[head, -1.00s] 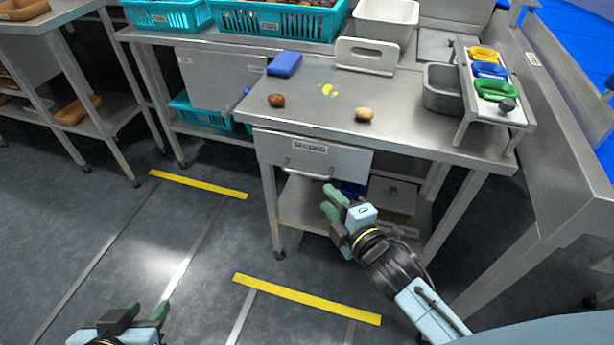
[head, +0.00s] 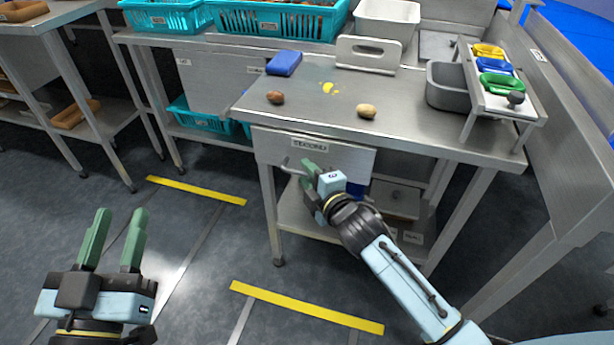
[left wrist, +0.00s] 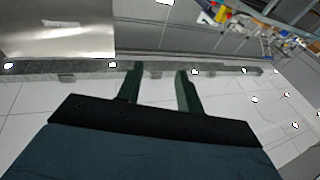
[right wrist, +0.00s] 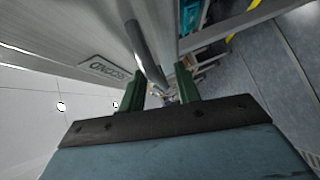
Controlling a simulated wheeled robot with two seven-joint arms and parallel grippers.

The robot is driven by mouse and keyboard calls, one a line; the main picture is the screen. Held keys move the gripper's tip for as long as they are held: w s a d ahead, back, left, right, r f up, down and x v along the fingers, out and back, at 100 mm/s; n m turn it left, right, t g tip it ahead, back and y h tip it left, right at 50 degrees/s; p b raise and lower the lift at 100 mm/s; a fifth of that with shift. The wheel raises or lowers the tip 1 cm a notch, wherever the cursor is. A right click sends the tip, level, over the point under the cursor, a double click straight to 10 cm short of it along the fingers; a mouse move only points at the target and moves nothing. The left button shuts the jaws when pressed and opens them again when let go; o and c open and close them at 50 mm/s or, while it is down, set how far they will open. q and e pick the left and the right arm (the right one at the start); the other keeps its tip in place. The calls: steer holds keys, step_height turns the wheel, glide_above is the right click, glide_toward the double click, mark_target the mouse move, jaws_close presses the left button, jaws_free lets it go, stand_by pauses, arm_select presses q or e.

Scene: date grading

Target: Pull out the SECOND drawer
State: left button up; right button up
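The drawer front (head: 347,157) labelled SECOND sits under the steel table and looks shut. Its bar handle (head: 287,167) is partly hidden behind my right gripper (head: 308,172). In the right wrist view the handle (right wrist: 146,52) runs down toward the gap between the open green fingers (right wrist: 160,92); I cannot tell whether they touch it. The label (right wrist: 108,68) reads sideways there. My left gripper (head: 117,240) is open and empty above the floor, away from the table; its fingers also show in the left wrist view (left wrist: 160,92).
On the tabletop (head: 400,132) are a brown date (head: 275,97), a paler one (head: 367,111), a blue block (head: 284,63), a white board (head: 368,54) and a grey bin (head: 449,88). A rack (head: 482,110) with coloured scoops stands right. Floor in front is clear.

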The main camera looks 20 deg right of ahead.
steer(key=shift+w+a, duration=0.1)
steer(key=shift+w, duration=0.3)
steer(key=shift+c, duration=0.2)
jaws_close()
